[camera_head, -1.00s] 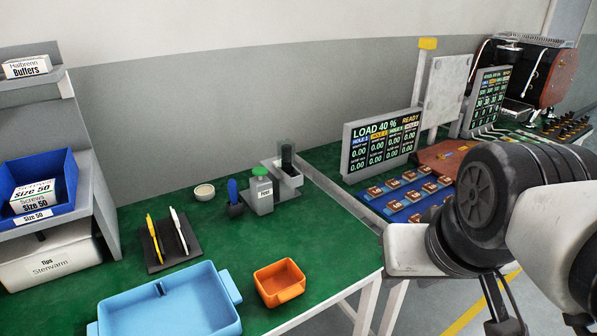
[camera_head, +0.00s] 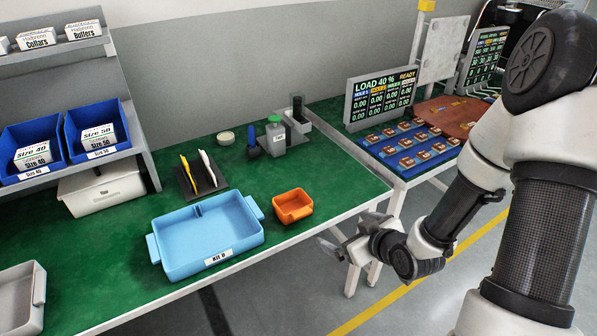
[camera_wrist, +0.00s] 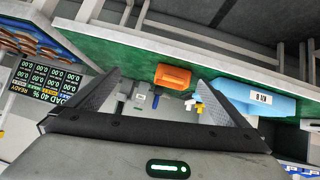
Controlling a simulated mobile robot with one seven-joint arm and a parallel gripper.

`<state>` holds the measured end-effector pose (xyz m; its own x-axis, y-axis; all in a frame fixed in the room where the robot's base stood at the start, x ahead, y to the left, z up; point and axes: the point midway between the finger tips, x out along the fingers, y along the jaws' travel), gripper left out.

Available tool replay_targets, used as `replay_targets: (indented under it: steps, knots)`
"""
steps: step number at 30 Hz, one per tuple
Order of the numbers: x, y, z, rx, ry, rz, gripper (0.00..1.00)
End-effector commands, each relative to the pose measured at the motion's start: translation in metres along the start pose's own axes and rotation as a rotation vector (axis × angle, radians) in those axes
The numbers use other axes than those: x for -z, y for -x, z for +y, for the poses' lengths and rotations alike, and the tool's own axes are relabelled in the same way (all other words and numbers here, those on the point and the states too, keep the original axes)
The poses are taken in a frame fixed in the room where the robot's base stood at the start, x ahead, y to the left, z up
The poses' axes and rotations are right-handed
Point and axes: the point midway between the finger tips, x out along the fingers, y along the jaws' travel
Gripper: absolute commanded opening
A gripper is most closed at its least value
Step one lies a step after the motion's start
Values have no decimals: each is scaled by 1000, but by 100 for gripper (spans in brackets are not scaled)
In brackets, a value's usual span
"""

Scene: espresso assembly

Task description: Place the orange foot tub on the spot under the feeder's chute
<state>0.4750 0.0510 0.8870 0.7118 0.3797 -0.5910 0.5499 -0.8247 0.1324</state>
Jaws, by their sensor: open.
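The orange foot tub (camera_head: 293,208) stands upright and empty-looking on the green bench top, near its front edge. It also shows in the wrist view (camera_wrist: 173,77), between and beyond the fingers. The feeder seems to be the grey unit with a green top (camera_head: 275,133) at the back of the bench. Beside it is a grey open-topped piece (camera_head: 297,120) with a dark upright part; I cannot make out the chute or the spot clearly. My gripper (camera_head: 332,246) is open and empty, off the bench's front edge, to the right of and lower than the tub.
A blue tray labelled as a kit (camera_head: 208,262) stands close left of the tub. A dark stand with a yellow and a white tool (camera_head: 200,180) and a small pale dish (camera_head: 226,139) lie behind. A blue-handled tool (camera_head: 253,146) stands left of the feeder. Green bench between tub and feeder is clear.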

Motion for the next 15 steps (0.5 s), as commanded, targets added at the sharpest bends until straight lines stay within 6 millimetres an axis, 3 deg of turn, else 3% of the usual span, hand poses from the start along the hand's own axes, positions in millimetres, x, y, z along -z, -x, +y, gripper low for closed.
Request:
replay_targets:
  steps: [3,6,15]
  knots:
    - [3,-5,-24,51,-59,120,100]
    - [8,-6,-34,67,-91,195,100]
    - [10,-18,-38,72,-111,255,100]
